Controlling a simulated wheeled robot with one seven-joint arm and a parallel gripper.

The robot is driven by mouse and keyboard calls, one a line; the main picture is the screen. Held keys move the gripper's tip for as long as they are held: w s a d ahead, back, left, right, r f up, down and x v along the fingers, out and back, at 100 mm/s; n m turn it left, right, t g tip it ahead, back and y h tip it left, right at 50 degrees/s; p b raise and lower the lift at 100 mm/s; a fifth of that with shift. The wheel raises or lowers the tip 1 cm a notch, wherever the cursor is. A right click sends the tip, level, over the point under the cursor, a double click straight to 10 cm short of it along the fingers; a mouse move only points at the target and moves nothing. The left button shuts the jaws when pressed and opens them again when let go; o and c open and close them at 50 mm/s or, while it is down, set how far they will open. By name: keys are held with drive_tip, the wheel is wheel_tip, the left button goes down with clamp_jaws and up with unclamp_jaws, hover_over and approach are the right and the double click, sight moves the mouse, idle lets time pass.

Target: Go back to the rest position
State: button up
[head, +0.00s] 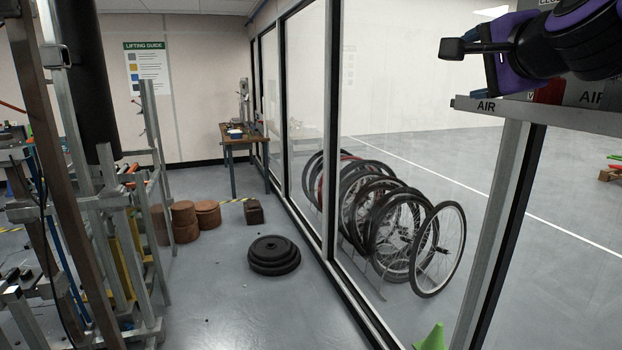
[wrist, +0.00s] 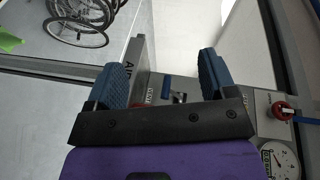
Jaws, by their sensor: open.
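My gripper (wrist: 162,72) shows in the wrist view with its two blue pads wide apart and nothing between them. In the head view my purple and black gripper (head: 462,47) is at the upper right, pointing left. It is above a grey panel marked AIR (head: 487,106). In the wrist view the panel lies behind and below the fingers, with a red knob (wrist: 283,111) and a round gauge (wrist: 279,160) at the right. Whether the gripper touches the panel cannot be told.
A glass partition with dark posts (head: 333,130) runs through the middle, with several bicycle wheels (head: 437,250) behind it. Stacked black weights (head: 273,255) lie on the floor. A metal frame rig (head: 110,220) stands at the left, and a wooden table (head: 243,140) at the back.

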drive_tip(key=s+d+f+n+g, duration=0.2)
drive_tip(key=s+f+n+g, duration=0.3)
drive_tip(key=s+f+n, duration=0.2)
drive_tip(key=s+d+f+n+g+h, duration=0.1)
drive_tip(key=s+f+n+g, duration=0.4)
drive_tip(key=s+f, duration=0.7)
drive_tip(key=shift+d+f+n, duration=0.2)
drive_tip(key=shift+d+n, duration=0.45)
drive_tip(key=shift+n, duration=0.45)
